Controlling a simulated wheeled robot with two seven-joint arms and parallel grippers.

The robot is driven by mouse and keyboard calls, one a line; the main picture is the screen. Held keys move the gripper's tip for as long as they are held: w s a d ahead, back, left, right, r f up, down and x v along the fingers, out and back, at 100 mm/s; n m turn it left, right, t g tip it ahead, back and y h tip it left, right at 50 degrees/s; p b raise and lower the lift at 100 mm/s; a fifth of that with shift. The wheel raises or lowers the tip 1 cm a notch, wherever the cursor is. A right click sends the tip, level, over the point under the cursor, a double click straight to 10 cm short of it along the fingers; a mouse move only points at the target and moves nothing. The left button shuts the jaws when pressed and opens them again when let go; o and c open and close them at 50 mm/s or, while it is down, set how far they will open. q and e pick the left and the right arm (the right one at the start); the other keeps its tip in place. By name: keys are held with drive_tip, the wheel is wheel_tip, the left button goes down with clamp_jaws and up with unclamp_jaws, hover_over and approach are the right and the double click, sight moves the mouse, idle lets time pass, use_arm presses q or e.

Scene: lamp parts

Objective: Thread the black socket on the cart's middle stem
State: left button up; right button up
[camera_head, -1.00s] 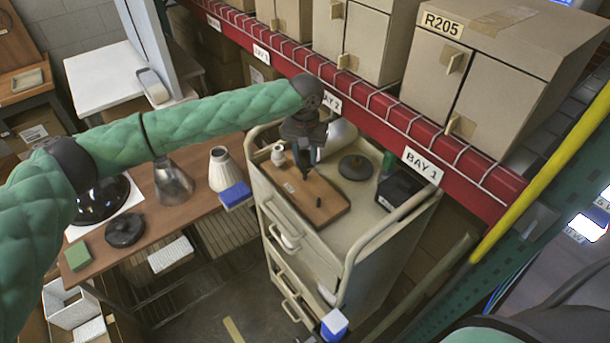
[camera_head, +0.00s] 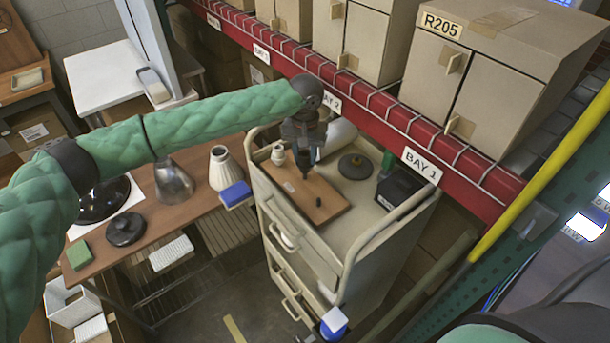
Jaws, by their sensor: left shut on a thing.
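My left gripper (camera_head: 305,158) is above the brown wooden board (camera_head: 325,208) on top of the cart. It is shut on a small dark thing, probably the black socket (camera_head: 304,171), which is partly hidden by the fingers and blends with them. A short black stub (camera_head: 318,202) stands on the board, below and to the right of the gripper; I cannot tell whether it is the middle stem. A small white fitting (camera_head: 278,154) is at the board's far left end. My right gripper is not in view.
The cart (camera_head: 352,235) has raised rails. A black disc (camera_head: 355,167) and a black box (camera_head: 399,191) stand on its right side. The red shelf beam (camera_head: 375,118) runs close behind. A side table (camera_head: 150,217) at left holds lamp shades and a blue block.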

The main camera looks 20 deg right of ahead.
use_arm(q)
drive_tip(key=shift+f, duration=0.75)
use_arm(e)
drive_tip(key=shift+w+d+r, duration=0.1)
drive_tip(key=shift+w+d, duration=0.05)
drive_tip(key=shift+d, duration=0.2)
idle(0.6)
use_arm(q)
drive_tip(key=shift+f, duration=0.25)
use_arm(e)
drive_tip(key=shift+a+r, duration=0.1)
use_arm(q)
drive_tip(key=shift+f+p, duration=0.1)
drive_tip(key=shift+p, duration=0.3)
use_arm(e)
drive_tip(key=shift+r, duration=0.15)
